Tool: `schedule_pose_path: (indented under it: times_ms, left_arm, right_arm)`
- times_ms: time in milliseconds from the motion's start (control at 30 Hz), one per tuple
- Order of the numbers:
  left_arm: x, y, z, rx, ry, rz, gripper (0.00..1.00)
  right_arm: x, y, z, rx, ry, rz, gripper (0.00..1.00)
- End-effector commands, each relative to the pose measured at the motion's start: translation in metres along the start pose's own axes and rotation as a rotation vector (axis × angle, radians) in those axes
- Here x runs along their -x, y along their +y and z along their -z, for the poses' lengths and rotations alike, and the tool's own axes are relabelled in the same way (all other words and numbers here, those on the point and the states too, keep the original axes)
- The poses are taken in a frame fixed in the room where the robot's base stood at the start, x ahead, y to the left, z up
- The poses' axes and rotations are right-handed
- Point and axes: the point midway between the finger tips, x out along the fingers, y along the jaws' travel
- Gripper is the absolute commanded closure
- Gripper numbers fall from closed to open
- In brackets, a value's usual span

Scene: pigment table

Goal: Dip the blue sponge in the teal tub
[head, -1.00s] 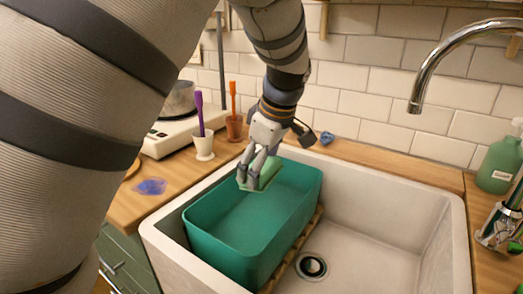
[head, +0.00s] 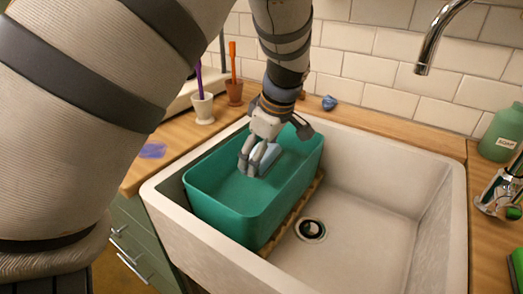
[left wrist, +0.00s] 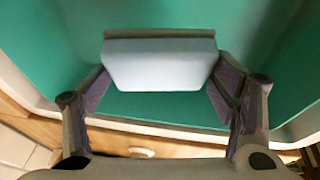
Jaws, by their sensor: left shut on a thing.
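The teal tub (head: 222,206) stands in the left part of the white sink. My left gripper (head: 257,162) reaches down into it from above, near its back end. It is shut on the pale blue sponge (head: 268,157). In the left wrist view the sponge (left wrist: 158,66) sits between both fingers of the gripper (left wrist: 160,85), with teal all around it and a greyish strip along its top edge. I cannot tell whether the sponge touches the tub's bottom or whether the tub holds liquid. My right gripper is not in view.
The sink's right half (head: 365,210) is empty around the drain (head: 310,230). A tap (head: 440,35) and a green soap bottle (head: 503,133) stand at right. A white pot (head: 202,108) and a brown pot (head: 234,92) hold brushes at back left. A purple patch (head: 152,151) marks the counter.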

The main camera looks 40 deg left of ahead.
Motion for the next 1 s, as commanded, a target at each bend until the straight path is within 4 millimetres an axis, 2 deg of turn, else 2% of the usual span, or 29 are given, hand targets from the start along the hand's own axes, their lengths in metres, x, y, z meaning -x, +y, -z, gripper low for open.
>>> schedule_pose_path:
  times_ms: [233,467,1000]
  left_arm:
    - [0.005,0.001,0.002,0.001,0.0,-0.003,0.52]
    - [0.03,0.005,0.01,0.003,0.0,-0.008,0.52]
    - [0.078,0.011,0.025,0.001,0.0,-0.002,0.52]
  right_arm:
    - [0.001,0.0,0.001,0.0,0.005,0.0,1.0]
    - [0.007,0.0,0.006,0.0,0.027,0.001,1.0]
    - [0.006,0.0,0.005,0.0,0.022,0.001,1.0]
